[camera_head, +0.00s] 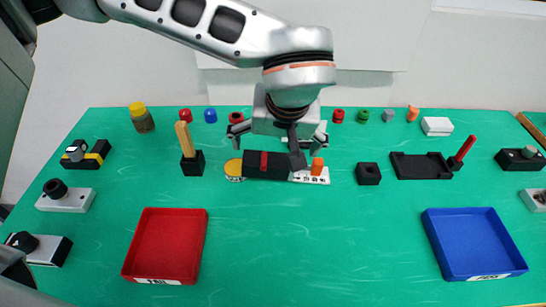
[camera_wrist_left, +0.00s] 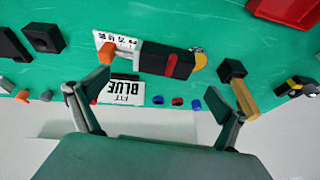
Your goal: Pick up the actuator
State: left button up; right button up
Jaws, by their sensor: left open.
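A black block with a red band (camera_head: 265,165), which looks like the actuator, lies on the green table near the middle. It also shows in the left wrist view (camera_wrist_left: 168,60), with a yellow end on one side and a grey end on the other. Its grey end is beside a small white plate with an orange knob (camera_head: 316,170). My left gripper (camera_head: 280,140) is above and behind the block, fingers spread wide. In the left wrist view the open fingers (camera_wrist_left: 170,95) have nothing between them touching them. My right gripper is not in view.
A red tray (camera_head: 203,245) is at front left and a blue tray (camera_head: 433,245) at front right. A black holder with a wooden stick (camera_head: 192,163) stands left of the block, a black cube (camera_head: 368,173) right. The table's front middle is clear.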

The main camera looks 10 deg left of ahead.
aim_at(269, 157)
pick_arm(q)
jog(key=shift+x, duration=1.2)
jog(key=x, duration=0.5)
jog(key=shift+w+a, duration=0.35)
jog(key=shift+r, duration=0.1)
jog(key=c, duration=1.4)
jog(key=shift+c, duration=0.9)
jog(key=shift+r, duration=0.15)
